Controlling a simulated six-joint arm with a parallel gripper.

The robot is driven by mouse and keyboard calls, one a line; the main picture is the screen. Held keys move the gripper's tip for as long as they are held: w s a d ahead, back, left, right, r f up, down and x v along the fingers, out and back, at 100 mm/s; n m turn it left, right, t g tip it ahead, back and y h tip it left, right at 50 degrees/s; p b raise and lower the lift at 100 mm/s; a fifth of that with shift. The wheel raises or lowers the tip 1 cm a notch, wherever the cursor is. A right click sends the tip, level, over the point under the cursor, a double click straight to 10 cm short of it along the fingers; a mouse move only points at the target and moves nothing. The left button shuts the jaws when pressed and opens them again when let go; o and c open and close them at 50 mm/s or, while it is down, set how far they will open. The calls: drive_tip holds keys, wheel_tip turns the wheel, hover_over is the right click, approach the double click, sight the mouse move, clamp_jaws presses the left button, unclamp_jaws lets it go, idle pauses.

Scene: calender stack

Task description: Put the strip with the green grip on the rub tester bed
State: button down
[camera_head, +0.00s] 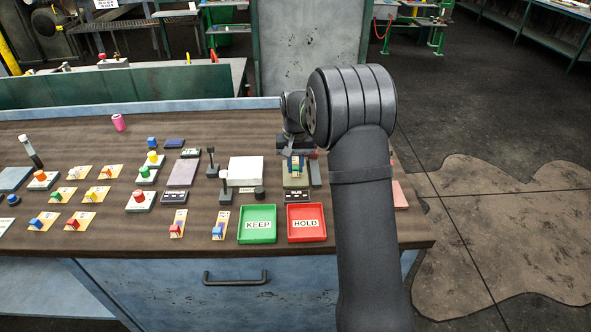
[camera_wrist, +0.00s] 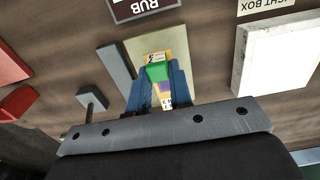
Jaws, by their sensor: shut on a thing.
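In the wrist view my gripper (camera_wrist: 156,92) is shut on the green grip (camera_wrist: 157,73) of a pale yellow printed strip (camera_wrist: 160,56). The strip is over the olive-beige rub tester bed (camera_wrist: 137,47), within its outline. I cannot tell whether it touches the bed. The RUB label (camera_wrist: 142,6) lies beside the bed. In the head view my gripper (camera_head: 296,159) is low over the rub tester bed (camera_head: 291,183), right of the white light box (camera_head: 246,170). My arm and gripper hide part of the bed there.
The green KEEP tray (camera_head: 257,224) and red HOLD tray (camera_head: 306,223) stand at the front edge. Several strips with coloured grips and blocks with coloured knobs fill the left side. A dark post (camera_head: 212,163) stands left of the light box. Another post (camera_wrist: 91,100) stands near the bed.

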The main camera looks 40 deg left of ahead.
drive_tip(key=shift+f, duration=0.95)
drive_tip(key=shift+f, duration=0.2)
drive_tip(key=c, duration=1.3)
unclamp_jaws()
drive_tip(key=shift+r, duration=0.1)
wheel_tip(320, 180, up, 12)
